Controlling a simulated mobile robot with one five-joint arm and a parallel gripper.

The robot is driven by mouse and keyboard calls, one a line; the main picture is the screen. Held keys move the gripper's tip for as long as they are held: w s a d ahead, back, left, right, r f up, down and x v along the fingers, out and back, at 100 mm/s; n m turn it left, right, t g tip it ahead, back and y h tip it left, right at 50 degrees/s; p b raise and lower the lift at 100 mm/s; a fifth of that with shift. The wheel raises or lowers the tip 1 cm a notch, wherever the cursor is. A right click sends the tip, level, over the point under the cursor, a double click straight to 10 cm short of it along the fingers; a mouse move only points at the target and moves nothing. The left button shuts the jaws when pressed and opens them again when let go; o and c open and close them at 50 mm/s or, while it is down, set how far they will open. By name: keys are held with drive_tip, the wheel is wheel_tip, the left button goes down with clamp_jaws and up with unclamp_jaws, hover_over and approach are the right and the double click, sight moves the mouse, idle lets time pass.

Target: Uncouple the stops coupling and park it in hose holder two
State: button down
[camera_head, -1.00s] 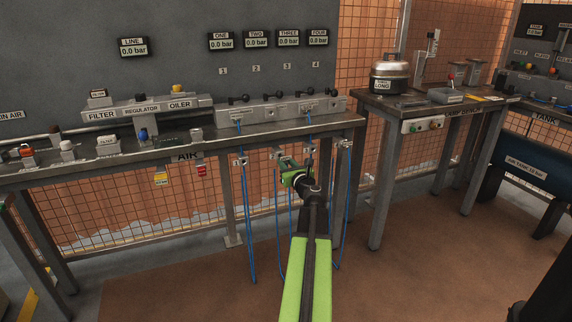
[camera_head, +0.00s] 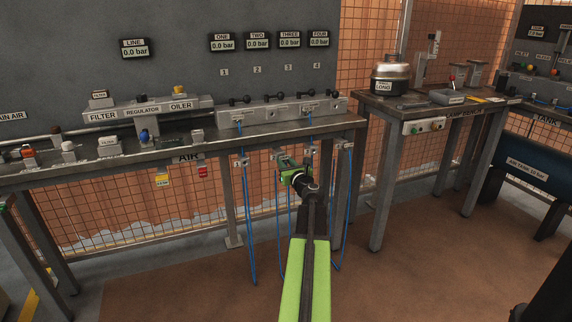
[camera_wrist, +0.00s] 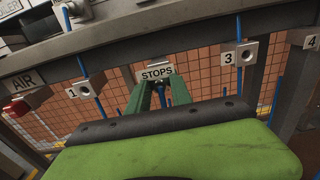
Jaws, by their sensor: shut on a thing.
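My gripper (camera_head: 287,164) is in front of the row of hose holders under the bench edge, its green fingers shut. In the wrist view the fingers (camera_wrist: 160,95) are closed on the stops coupling (camera_wrist: 157,73), whose white plate reads STOPS. A blue hose hangs below it between the fingers. Hose holder two lies behind the coupling and fingers and is mostly hidden, so I cannot tell whether the coupling is seated in it. Holder one (camera_wrist: 84,88) is at left, holder three (camera_wrist: 241,56) at right, and holder four (camera_wrist: 310,41) at the far right edge.
The valve manifold (camera_head: 280,111) stands on the bench above, with blue hoses at its first and third outlets. Other blue hoses hang below the holders. A bench leg (camera_head: 228,205) stands left of my arm. The brown floor in front is clear.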

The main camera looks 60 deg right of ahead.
drive_tip(key=shift+w+d, duration=0.25)
drive_tip(key=shift+w, duration=0.1)
drive_tip(key=c, duration=1.1)
unclamp_jaws()
